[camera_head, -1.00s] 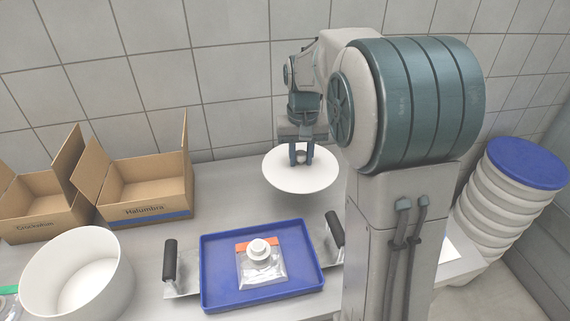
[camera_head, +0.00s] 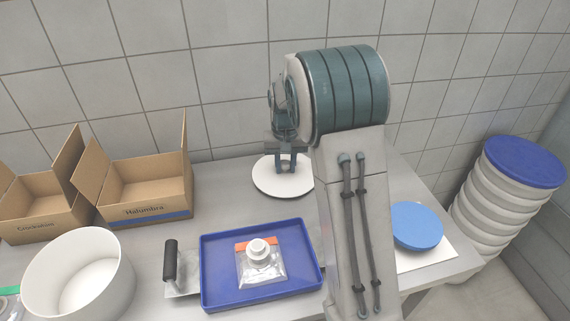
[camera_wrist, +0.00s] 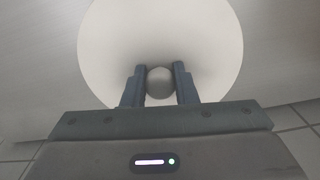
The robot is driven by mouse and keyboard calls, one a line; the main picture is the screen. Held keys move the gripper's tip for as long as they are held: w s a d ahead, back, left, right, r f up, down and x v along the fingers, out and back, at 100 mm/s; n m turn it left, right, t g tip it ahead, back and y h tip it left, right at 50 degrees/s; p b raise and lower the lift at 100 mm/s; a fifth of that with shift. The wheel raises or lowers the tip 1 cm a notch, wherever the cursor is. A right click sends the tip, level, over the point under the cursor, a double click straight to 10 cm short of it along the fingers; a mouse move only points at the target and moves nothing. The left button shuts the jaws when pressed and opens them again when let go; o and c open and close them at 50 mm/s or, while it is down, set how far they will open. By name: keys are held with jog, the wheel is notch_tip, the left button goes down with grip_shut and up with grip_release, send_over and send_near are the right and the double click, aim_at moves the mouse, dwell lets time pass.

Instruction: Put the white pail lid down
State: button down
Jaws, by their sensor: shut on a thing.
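The white pail lid (camera_head: 270,181) is a flat round disc at the back of the table, behind the blue tray. It lies level, at or very close to the table top; I cannot tell whether it touches. My gripper (camera_head: 286,166) is above it, shut on its round centre knob. In the wrist view the lid (camera_wrist: 205,40) fills the upper middle, and my gripper's fingers (camera_wrist: 160,84) sit on both sides of the grey knob (camera_wrist: 160,82). My arm hides the lid's right edge in the head view.
A blue tray (camera_head: 210,289) with a clear pouch (camera_head: 262,268) lies in front. A white pail (camera_head: 113,281) stands open at front left, with cardboard boxes (camera_head: 150,190) behind it. A blue disc (camera_head: 417,226) lies on a white sheet (camera_head: 440,254) at right. Stacked pails (camera_head: 490,205) stand beyond.

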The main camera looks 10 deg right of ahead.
aim_at(285, 163)
jog(key=shift+f, duration=0.15)
jog(key=c, duration=1.1)
grip_release()
jog(key=shift+c, duration=0.2)
notch_tip(285, 163, up, 12)
jog(key=s+f+n+t, duration=0.1)
jog(key=s+f+t, duration=0.1)
jog(key=s, duration=2.5)
jog(key=shift+s+f+t, duration=0.2)
jog(key=shift+f+t, duration=0.1)
jog(key=shift+f, duration=0.25)
jog(key=shift+a, duration=0.15)
